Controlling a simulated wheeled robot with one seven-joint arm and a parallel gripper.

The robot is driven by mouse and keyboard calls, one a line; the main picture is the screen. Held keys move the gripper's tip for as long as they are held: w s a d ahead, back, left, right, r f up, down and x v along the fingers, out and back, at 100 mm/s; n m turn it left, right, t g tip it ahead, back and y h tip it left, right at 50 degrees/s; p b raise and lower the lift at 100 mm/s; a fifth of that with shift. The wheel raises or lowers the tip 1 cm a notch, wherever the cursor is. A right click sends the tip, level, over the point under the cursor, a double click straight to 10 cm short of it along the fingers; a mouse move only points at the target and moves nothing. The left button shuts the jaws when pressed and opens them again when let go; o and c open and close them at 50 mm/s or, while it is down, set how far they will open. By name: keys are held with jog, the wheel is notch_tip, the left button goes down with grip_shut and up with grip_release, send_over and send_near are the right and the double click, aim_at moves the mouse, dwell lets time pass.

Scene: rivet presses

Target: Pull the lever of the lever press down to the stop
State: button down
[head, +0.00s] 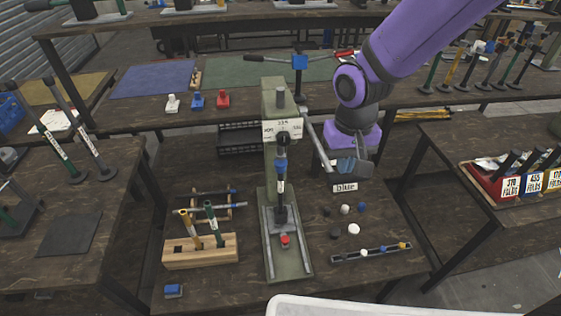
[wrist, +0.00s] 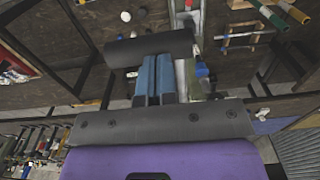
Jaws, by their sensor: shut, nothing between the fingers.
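A wooden rack (head: 203,251) with tools stands left of the press. A white surface (head: 340,306) is at the front.

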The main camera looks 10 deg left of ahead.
jog(key=w+a+r, duration=0.1)
jog(key=w+r, duration=0.2)
jog(key=r, duration=0.7)
jog(key=w+r, duration=0.3)
jog(key=r, duration=0.7)
jog(key=shift+a+r, duration=0.4)
jog(key=shift+w, duration=0.1)
dwell(1.0)
jog(key=s+d+r+m+t, duration=0.1)
jog(key=s+d+r, duration=0.1)
jog(key=s+d, duration=0.35)
jog(key=s+d+r+m+t, duration=0.1)
jog(key=s+d+r, duration=0.1)
jog(key=d, duration=0.7)
jog(key=s+d+f+m+t, duration=0.1)
jog(key=s+d+f+t, duration=0.1)
jog(key=s+d, duration=0.8)
jog(key=s+t, duration=0.1)
jog(key=s, duration=0.1)
jog(key=shift+s+d+f, duration=0.15)
jog(key=shift+s+d, duration=0.1)
jog(key=shift+s, duration=0.05)
